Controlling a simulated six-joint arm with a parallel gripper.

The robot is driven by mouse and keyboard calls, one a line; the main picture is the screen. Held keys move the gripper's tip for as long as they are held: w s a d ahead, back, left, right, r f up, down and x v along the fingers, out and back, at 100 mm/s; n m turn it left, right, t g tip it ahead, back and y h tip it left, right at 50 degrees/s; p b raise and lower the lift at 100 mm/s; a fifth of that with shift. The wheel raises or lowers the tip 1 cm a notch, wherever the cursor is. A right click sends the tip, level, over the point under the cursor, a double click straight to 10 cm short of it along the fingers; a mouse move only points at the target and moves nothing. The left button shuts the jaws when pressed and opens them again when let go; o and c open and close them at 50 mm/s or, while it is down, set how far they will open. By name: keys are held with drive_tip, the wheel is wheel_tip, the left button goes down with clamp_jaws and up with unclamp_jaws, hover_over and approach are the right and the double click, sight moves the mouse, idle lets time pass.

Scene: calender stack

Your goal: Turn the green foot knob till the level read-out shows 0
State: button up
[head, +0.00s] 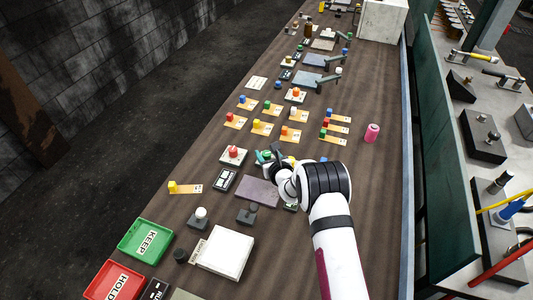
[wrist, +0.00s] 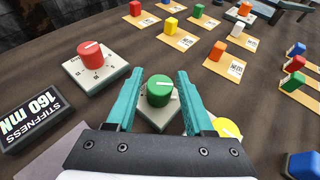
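The green knob (wrist: 159,90) sits on a pale square base in the wrist view, with a white mark line across its top. My gripper (wrist: 160,88) has its two teal fingers apart, one on each side of the knob, with a visible gap to each. I cannot tell how far the fingertips reach down beside it. In the head view my gripper (head: 268,157) is over the knob's place and mostly hides it. I cannot make out a level read-out in either view; my arm may cover it.
A red knob (wrist: 91,54) on a dial plate stands left of the green one. A stiffness read-out (wrist: 42,119) shows 160 MN. A yellow knob (wrist: 227,128) is close to the right finger. Coloured blocks on orange cards (wrist: 175,40) stand beyond.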

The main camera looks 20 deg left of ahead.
clamp_jaws()
drive_tip(key=n+g+y, duration=0.2)
drive_tip(key=shift+w+n, duration=0.15)
drive_tip(key=shift+n, duration=0.25)
drive_tip(key=shift+n+g+y, duration=0.7)
drive_tip(key=shift+n+g, duration=0.2)
drive_tip(key=shift+g, duration=0.2)
drive_tip(key=shift+o, duration=1.6)
unclamp_jaws()
